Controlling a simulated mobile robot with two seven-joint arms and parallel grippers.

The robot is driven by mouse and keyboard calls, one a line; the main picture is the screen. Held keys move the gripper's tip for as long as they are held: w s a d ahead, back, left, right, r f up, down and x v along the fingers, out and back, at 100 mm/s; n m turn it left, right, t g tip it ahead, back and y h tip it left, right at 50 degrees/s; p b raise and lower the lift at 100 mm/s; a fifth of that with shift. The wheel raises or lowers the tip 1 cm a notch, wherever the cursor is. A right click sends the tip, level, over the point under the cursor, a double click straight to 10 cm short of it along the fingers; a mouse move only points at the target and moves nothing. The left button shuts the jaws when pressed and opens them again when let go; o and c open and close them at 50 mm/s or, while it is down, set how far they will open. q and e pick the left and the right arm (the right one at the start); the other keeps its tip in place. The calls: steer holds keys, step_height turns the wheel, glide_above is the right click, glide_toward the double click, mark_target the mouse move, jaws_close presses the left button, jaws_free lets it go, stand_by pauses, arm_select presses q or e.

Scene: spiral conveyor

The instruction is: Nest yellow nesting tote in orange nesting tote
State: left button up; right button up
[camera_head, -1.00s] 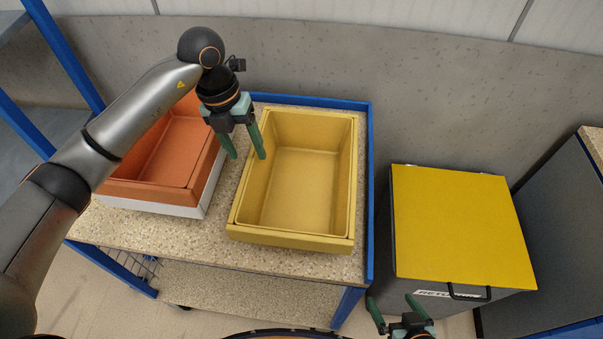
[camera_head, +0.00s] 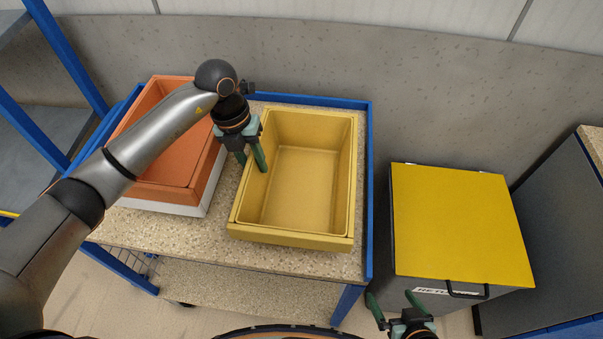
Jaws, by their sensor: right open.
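The yellow nesting tote (camera_head: 348,240) stands upright and empty on the speckled top of a blue-framed cart. The orange nesting tote (camera_head: 176,197) sits to its left, on top of a white tote or base (camera_head: 190,211), and is partly hidden by my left arm. My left gripper (camera_head: 254,166) is at the yellow tote's left rim, pointing down, with one finger over the inside of the wall and the other on the outer side. Whether its fingers press on the wall cannot be told. My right gripper (camera_head: 394,300) is open and empty at the bottom, in front of the yellow-lidded bin.
The cart top (camera_head: 150,231) has a blue raised edge behind and on the right. A grey bin with a yellow lid (camera_head: 450,220) stands right of the cart. A wall runs behind, and a blue-framed shelf (camera_head: 60,60) stands at the left.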

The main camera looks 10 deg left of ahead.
arm_select(q)
jaws_close()
steer(key=shift+r, duration=0.1)
stand_by(0.8)
